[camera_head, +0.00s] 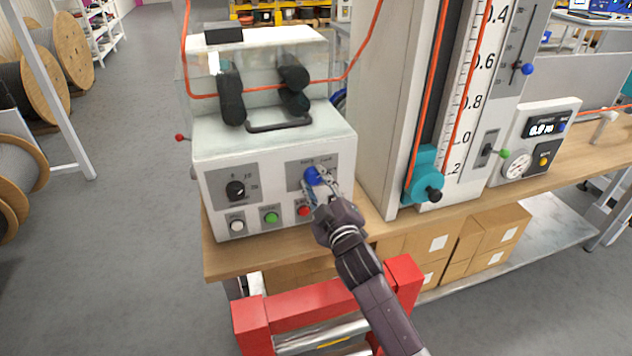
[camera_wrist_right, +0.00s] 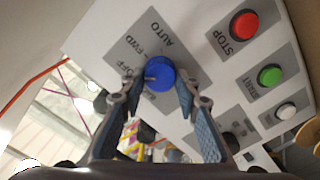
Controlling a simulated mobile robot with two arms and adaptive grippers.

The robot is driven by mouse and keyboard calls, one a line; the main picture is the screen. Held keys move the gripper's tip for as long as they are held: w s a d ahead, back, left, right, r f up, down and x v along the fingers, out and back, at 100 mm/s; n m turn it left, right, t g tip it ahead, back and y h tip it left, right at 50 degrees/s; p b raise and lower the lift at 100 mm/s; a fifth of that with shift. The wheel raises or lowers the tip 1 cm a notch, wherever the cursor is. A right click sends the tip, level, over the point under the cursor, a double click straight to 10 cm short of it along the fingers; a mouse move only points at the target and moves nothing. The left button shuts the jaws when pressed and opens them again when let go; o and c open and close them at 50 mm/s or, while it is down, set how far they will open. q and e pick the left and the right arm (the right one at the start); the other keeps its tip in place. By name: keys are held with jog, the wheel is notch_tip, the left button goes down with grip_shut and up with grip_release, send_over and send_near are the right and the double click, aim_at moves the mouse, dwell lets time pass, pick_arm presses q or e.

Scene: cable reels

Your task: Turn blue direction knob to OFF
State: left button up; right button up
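The blue direction knob (camera_head: 313,176) is on the front panel of the grey-white control box (camera_head: 275,150). In the right wrist view the blue knob (camera_wrist_right: 160,72) has a small light mark on its left side, towards the OFF and FWD lettering; the exact setting is hard to tell. AUTO is printed above it, and a lower label is partly hidden. My right gripper (camera_head: 320,190) is at the knob. My left gripper is not in view.
Below the knob are a red STOP button (camera_wrist_right: 244,25), a green START button (camera_wrist_right: 270,75) and a white button (camera_wrist_right: 286,110). A black dial (camera_head: 235,190) is to the left. The tall gauge column (camera_head: 385,100) stands close to the right. The box sits on a wooden bench (camera_head: 235,262).

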jog(key=o, duration=0.4)
jog(key=v, duration=1.2)
